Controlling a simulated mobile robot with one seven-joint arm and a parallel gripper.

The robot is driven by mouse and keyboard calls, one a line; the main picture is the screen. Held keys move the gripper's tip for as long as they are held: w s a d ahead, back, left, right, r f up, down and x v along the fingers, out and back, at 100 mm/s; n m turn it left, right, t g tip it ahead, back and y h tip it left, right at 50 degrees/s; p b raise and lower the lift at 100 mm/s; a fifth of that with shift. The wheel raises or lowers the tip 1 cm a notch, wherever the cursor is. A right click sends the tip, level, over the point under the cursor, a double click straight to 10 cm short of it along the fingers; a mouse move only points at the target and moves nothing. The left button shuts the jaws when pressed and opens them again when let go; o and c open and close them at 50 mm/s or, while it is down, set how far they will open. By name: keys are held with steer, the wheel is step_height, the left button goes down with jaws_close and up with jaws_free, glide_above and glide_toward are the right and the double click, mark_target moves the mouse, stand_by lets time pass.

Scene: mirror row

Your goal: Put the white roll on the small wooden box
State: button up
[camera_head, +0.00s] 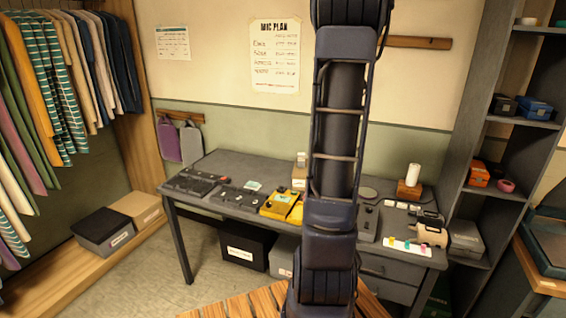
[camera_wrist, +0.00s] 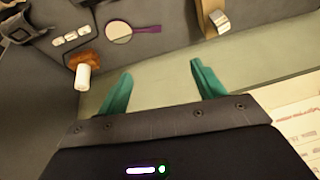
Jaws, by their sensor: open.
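The white roll (camera_head: 413,174) stands upright on top of the small wooden box (camera_head: 409,190), at the back right of the grey desk in the head view. In the wrist view the roll (camera_wrist: 82,78) and the reddish-brown box (camera_wrist: 85,59) appear at the upper left, seen upside down. My gripper (camera_wrist: 162,68) shows two teal fingers, spread apart with nothing between them. It is apart from the roll, which is left of the fingers. In the head view my arm hides the middle of the desk and the gripper itself is not visible.
The desk (camera_head: 230,198) holds dark mixers, a yellow device (camera_head: 279,205), a round mirror (camera_wrist: 119,29) with a purple handle, and a tan device (camera_head: 430,232) at the right. A dark shelf (camera_head: 490,150) rises beyond the right end. A wall is behind the desk.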

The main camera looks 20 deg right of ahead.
steer(key=s+a+r+n+y, duration=0.1)
steer(key=a+r, duration=0.1)
steer(key=a, duration=0.4)
steer(key=s+a+r+n, duration=0.1)
steer(key=s+a+r, duration=0.1)
steer(key=a, duration=0.5)
steer(key=s+a+f+n+y, duration=0.1)
steer(key=s+a+n, duration=0.6)
steer(key=s+a, duration=1.3)
steer(key=a, duration=0.3)
steer(key=shift+s+a+f+y, duration=0.25)
steer(key=shift+a+y, duration=0.05)
steer(key=shift+a, duration=0.05)
